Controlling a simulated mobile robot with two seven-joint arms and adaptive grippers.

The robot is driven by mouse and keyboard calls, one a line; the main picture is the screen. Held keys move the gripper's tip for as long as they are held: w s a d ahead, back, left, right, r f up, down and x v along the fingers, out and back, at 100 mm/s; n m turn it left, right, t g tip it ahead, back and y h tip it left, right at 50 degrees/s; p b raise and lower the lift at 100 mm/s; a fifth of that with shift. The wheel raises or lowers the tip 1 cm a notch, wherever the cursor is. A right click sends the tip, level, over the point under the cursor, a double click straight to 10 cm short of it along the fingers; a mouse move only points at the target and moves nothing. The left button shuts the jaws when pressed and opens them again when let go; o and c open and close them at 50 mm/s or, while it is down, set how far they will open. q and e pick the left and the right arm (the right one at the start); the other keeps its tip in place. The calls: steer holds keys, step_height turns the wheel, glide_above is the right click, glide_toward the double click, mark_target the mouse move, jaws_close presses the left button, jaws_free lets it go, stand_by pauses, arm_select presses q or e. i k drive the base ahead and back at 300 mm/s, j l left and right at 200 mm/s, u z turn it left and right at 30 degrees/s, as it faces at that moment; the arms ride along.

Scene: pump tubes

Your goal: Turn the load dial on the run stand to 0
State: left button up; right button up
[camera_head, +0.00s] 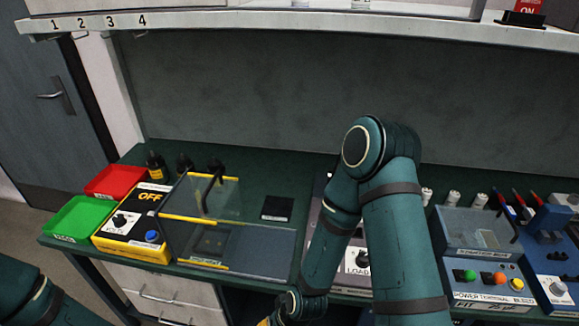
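The run stand (314,250) stands at the middle of the bench, mostly hidden behind my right arm. Its load dial (362,260) is a dark knob on a white plate marked "LOAD", seen just between the two links of that arm. The dial's setting is too small and too covered to read. My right arm bends at an elbow above the stand and comes down in front of it. My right gripper (270,321) is at the bottom edge, below and left of the dial, mostly cut off. My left arm shows at the lower left; its gripper is out of frame.
Left of the stand are a clear-lidded box, a yellow unit (131,246) reading "OFF", and red (116,181) and green (73,218) trays. To its right is a blue unit (487,292) with coloured buttons. A numbered shelf (260,20) runs above.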

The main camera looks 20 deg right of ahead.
mark_target(362, 261)
steer(key=z, duration=1.35)
steer(key=k+l+z, duration=0.1)
steer(key=z, duration=0.25)
